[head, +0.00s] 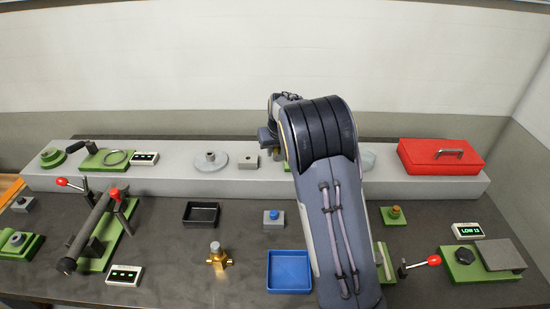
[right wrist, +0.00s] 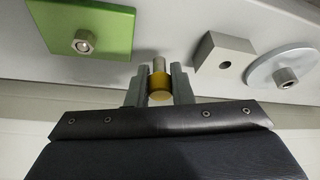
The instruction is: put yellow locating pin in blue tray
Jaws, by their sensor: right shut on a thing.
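My right gripper (right wrist: 160,85) is shut on the yellow locating pin (right wrist: 159,90), which has a gold-yellow body and a narrower silver end. The blue tray (head: 289,272) lies on the dark table at the front middle and looks empty. My right arm passes close by its right side. My left gripper is not in view.
On the grey shelf (head: 180,181), a grey holed block (head: 247,162) and a round grey disc (head: 211,162) stand left of my gripper. A green plate (right wrist: 90,32) is also close by. A black tray (head: 201,214), brass fitting (head: 218,258) and blue-topped block (head: 273,218) are on the table.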

